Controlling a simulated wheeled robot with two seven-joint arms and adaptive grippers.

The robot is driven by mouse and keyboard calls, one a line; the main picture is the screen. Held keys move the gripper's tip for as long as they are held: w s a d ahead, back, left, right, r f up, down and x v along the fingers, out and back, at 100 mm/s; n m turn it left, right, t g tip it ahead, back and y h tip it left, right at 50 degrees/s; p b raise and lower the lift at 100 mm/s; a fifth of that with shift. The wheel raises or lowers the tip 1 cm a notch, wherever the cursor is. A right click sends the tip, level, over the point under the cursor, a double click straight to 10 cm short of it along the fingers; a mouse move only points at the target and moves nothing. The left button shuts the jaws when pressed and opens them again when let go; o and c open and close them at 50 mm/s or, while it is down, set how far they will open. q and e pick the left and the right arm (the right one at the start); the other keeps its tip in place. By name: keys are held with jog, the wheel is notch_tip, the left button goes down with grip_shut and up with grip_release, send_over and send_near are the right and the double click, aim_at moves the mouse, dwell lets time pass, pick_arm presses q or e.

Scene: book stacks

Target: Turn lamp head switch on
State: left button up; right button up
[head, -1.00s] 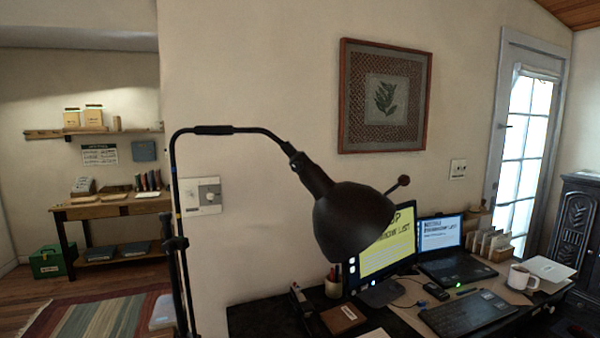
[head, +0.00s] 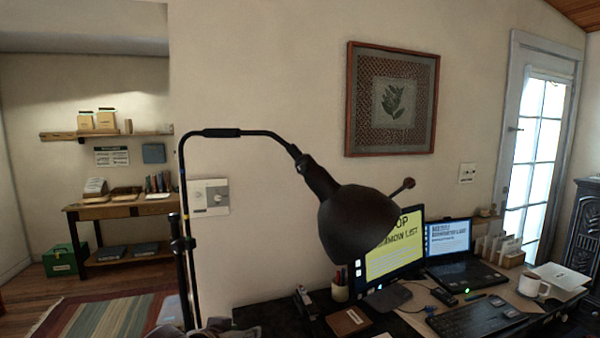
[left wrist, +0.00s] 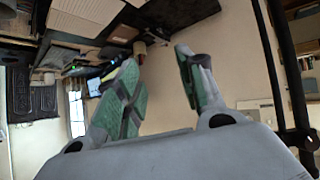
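The dark lamp head (head: 350,222) hangs from a thin bent arm in the middle of the head view, tilted downward. A short stem with a round knob (head: 408,183) sticks out behind its right side. The lamp stand (head: 187,245) is upright at left. I cannot tell whether the lamp is lit. My left gripper (left wrist: 161,58) is open and empty in the left wrist view, its green-padded fingers apart. A dark pole (left wrist: 287,75) stands to its right there. The lamp head is not clearly visible in that view. My right gripper is not in view.
A black desk behind the lamp holds a monitor (head: 395,245), a laptop (head: 450,240), a keyboard (head: 470,317) and a white mug (head: 533,285). A wall switch plate (head: 209,197) is behind the lamp stand. Floor with a striped rug (head: 105,320) lies at left.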

pick_arm(q)
notch_tip(320, 180, up, 7)
jog(key=d+t, duration=0.2)
jog(key=m+t+h+p, duration=0.1)
jog(key=t+h+p, duration=0.1)
jog(key=t+p, duration=0.3)
send_near(301, 170)
jog(key=p+x, duration=0.5)
jog(key=x, duration=0.3)
jog(key=shift+w, duration=0.25)
jog(key=shift+w+d+f+p, duration=0.15)
jog(key=shift+w+p, duration=0.15)
jog(key=shift+w, duration=0.2)
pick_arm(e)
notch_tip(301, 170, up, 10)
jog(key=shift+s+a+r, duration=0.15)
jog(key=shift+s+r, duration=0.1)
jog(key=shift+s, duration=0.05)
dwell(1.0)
